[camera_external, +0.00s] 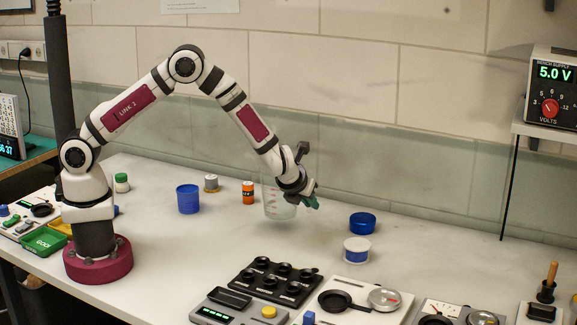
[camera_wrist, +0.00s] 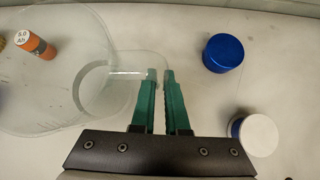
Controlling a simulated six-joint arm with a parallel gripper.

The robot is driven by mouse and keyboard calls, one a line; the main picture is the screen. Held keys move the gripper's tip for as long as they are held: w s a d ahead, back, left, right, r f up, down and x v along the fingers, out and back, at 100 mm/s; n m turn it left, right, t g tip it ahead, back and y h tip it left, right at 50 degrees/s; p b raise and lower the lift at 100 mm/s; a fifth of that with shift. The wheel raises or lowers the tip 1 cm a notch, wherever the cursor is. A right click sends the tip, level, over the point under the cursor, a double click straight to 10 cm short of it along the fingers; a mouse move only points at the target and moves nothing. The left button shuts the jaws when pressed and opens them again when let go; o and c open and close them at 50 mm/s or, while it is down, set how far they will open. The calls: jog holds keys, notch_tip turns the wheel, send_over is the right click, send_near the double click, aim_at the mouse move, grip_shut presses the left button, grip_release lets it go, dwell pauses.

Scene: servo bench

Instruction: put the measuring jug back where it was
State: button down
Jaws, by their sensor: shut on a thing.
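My gripper (camera_wrist: 160,80) has green fingers shut on the jug's handle. In the external view my gripper (camera_external: 310,201) is at the jug's right side, partly hidden by the wrist. I cannot tell whether the jug's base touches the bench.
A blue lidded tub (camera_external: 362,223) and a white-topped blue tub (camera_external: 356,250) stand right of the jug. An orange cylinder (camera_external: 248,193), a grey-topped pot (camera_external: 211,183) and a blue cup (camera_external: 188,199) stand left. Bench behind the tubs is clear.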

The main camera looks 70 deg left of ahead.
aim_at(308, 210)
jog(key=shift+f, duration=1.5)
jog(key=shift+f, duration=0.15)
jog(key=c, duration=0.9)
grip_release()
